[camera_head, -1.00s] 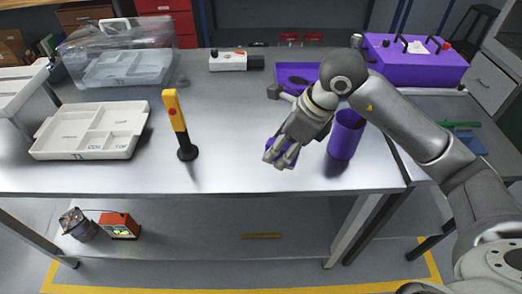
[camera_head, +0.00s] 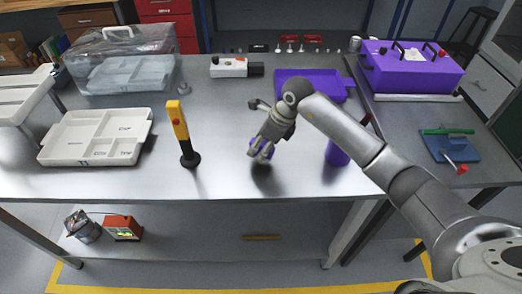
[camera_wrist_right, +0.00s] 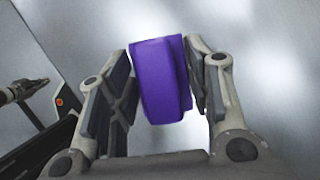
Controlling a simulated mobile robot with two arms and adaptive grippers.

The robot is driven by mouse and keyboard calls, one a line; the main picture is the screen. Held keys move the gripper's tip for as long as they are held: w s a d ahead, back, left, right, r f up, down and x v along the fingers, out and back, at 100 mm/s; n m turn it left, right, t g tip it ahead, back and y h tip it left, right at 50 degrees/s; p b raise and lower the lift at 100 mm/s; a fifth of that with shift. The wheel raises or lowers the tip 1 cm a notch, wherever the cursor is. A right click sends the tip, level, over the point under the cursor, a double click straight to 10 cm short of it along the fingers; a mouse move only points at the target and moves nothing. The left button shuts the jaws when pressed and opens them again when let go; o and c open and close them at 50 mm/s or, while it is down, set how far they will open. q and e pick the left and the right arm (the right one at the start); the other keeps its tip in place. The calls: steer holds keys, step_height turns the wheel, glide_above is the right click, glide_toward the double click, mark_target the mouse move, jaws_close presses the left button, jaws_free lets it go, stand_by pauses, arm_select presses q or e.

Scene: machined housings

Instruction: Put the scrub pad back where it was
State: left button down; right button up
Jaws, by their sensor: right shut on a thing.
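The scrub pad, a purple block, is in my right gripper (camera_head: 262,153). In the right wrist view the purple scrub pad (camera_wrist_right: 160,80) sits between the two fingers of the right gripper (camera_wrist_right: 160,95), which are shut on it. In the head view the fingers partly hide the pad (camera_head: 266,146). The gripper holds it above the steel bench (camera_head: 225,180), with a shadow beneath. My left gripper is in neither view.
A yellow-and-black upright tool (camera_head: 181,130) stands left of the gripper. A white compartment tray (camera_head: 97,137) lies farther left. A purple tray (camera_head: 310,85) is behind, and a purple cup (camera_head: 337,153) is partly hidden by my arm. The bench front is clear.

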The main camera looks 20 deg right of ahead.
step_height(320, 180, down, 2)
steer(key=shift+f+p, duration=0.15)
steer(key=shift+p, duration=0.55)
steer(key=shift+f, duration=0.65)
steer(key=o, duration=1)
steer(key=shift+c, duration=0.2)
steer(key=shift+r, duration=0.1)
steer(key=shift+r, duration=0.25)
steer(key=b+v, duration=0.2)
steer(key=v, duration=0.9)
steer(key=shift+d+r, duration=0.15)
steer(key=shift+r, duration=0.15)
